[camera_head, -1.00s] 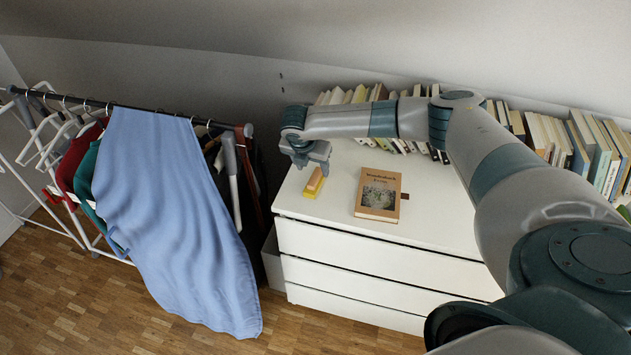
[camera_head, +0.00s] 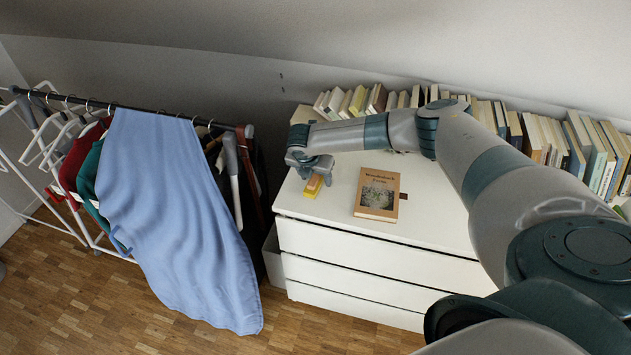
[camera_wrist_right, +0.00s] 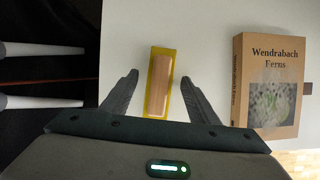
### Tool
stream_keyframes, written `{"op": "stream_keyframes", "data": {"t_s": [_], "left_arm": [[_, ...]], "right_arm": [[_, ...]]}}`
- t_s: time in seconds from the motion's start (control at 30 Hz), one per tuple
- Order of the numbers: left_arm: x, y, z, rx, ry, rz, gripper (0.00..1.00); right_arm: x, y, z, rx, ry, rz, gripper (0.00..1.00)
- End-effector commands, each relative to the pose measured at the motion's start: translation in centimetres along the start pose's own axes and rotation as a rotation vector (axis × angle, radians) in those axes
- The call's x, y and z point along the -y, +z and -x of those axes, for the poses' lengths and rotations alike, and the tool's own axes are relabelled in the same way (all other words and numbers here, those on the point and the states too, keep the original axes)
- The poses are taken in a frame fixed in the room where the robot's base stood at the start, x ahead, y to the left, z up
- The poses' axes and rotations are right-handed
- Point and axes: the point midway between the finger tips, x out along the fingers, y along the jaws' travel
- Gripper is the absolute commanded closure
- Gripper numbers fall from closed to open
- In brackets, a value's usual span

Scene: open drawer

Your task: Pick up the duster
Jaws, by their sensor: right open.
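The duster (camera_head: 313,186), a yellow block with a wooden-coloured top, lies on the white dresser top near its left edge. In the right wrist view the duster (camera_wrist_right: 159,84) lies lengthwise between the two fingers, with a gap on each side. My right gripper (camera_head: 317,172) is open, at the far end of the duster in the head view. It also shows in the right wrist view (camera_wrist_right: 160,82), with its fingers apart. Whether the fingers are down at the duster's height is hard to tell. My left gripper is not in view.
A brown book (camera_head: 377,194) lies on the dresser (camera_head: 430,225) to the right of the duster. A row of books (camera_head: 545,135) lines the back. A clothes rack with a blue cloth (camera_head: 170,200) stands at the left. The dresser top's front right is clear.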

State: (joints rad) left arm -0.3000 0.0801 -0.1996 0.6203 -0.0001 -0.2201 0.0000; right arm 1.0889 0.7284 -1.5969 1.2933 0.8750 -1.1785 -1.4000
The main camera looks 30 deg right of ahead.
Motion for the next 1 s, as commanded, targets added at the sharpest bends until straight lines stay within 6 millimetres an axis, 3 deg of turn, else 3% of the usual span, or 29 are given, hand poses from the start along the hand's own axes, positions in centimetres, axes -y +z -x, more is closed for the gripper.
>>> {"op": "stream_keyframes", "data": {"t_s": [0.43, 0.63, 1.0], "left_arm": [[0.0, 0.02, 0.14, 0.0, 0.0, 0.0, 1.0], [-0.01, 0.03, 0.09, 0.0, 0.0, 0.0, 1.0], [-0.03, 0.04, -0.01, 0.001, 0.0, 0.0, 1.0]], "right_arm": [[0.0, -0.06, -0.13, 0.0, 0.0, -0.001, 0.45], [-0.01, -0.05, -0.13, 0.0, 0.0, 0.0, 0.91], [-0.02, 0.03, -0.03, 0.001, 0.0, 0.0, 0.91]]}}
